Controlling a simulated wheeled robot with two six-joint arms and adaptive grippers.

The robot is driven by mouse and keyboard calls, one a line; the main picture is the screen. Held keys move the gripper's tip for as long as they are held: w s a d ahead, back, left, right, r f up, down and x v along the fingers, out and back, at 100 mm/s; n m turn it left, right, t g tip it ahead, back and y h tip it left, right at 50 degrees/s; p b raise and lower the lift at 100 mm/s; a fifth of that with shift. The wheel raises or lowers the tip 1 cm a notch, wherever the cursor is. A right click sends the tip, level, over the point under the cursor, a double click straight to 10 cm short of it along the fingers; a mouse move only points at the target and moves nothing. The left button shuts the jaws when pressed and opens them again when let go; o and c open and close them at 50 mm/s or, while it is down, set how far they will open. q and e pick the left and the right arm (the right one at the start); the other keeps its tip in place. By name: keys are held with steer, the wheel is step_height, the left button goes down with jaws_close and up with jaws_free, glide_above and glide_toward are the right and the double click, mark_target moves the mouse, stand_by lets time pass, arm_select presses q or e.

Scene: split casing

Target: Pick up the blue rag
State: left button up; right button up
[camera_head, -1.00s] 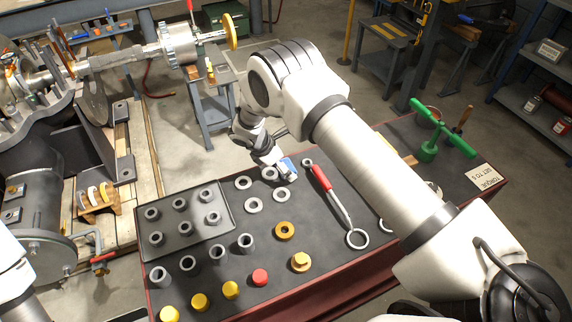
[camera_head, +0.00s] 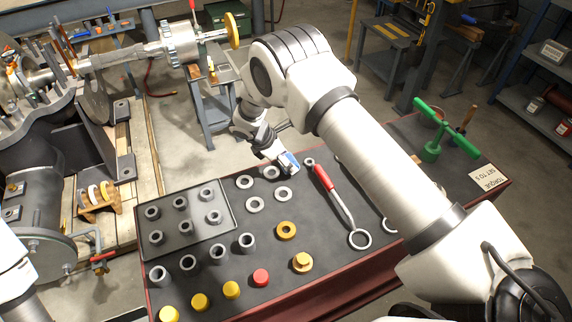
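A small light-blue patch (camera_head: 289,160) shows at the end of my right arm, above the back edge of the dark bench mat. I cannot tell whether it is the blue rag or part of the gripper. No other blue cloth shows clearly; my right arm hides part of the bench. My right gripper (camera_head: 289,169) points down near the washers and the red-handled wrench. Its fingers are too small and covered to tell whether they are open or shut. My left gripper is out of view; only a piece of my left arm shows at the lower left edge.
The bench mat (camera_head: 325,262) carries a tray (camera_head: 165,246) of sockets, several washers (camera_head: 255,204), a red-handled wrench (camera_head: 323,177), yellow and red caps (camera_head: 260,278), and a green T-handle tool (camera_head: 431,152). Large machinery (camera_head: 35,190) stands on the left.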

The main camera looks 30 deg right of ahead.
steer(key=shift+r+b, duration=0.3)
steer(key=shift+r, duration=0.4)
steer(key=a+b, duration=0.1)
steer(key=a, duration=0.3)
steer(key=s+a+b, duration=0.1)
steer(key=a, duration=0.3)
steer(key=a+r+b, duration=0.1)
steer(key=a, duration=0.3)
steer(key=shift+s+a, duration=0.1)
steer(key=shift+s, duration=0.25)
steer(key=shift+s+a+r+p, duration=0.15)
steer(key=shift+a+r+p, duration=0.35)
steer(key=shift+a, duration=0.2)
steer(key=a+p, duration=0.1)
steer(key=p, duration=0.5)
steer(key=a+p, duration=0.1)
steer(key=p, duration=0.6)
steer(key=shift+s+r, duration=0.1)
steer(key=shift+r, duration=0.1)
steer(key=shift+s+a+f+p, duration=0.1)
steer(key=shift+f+p, duration=0.15)
steer(key=shift+p, duration=0.1)
steer(key=shift+f, duration=0.15)
